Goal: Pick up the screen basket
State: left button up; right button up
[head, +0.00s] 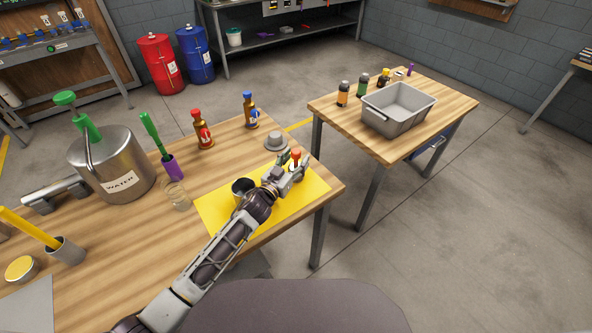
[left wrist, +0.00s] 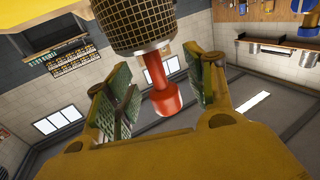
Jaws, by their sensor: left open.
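The screen basket (left wrist: 135,22) is a dark mesh cylinder with a pale band and a red knob handle. In the left wrist view, its red handle is between the two fingers of my left gripper (left wrist: 164,95), with gaps visible on both sides. In the head view, the red handle (head: 296,154) stands up at my left gripper (head: 290,165), near the right end of the yellow mat (head: 302,196). The gripper and wrist mostly hide the mesh body there. My left gripper is open. My right gripper is not in view.
A dark cup (head: 241,187) stands beside my left forearm, and a grey brimmed piece (head: 276,141) lies beyond the gripper. A glass jar (head: 177,196), brown bottles (head: 203,131) and a metal water tank (head: 113,165) stand leftward. A grey tub (head: 398,108) is on the other table.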

pick_arm(q)
jog(key=shift+w+d, duration=0.2)
jog(key=shift+w, duration=0.1)
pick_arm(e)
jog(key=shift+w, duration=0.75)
pick_arm(q)
jog(key=shift+c, duration=0.2)
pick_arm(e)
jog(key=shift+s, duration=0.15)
pick_arm(q)
grip_shut()
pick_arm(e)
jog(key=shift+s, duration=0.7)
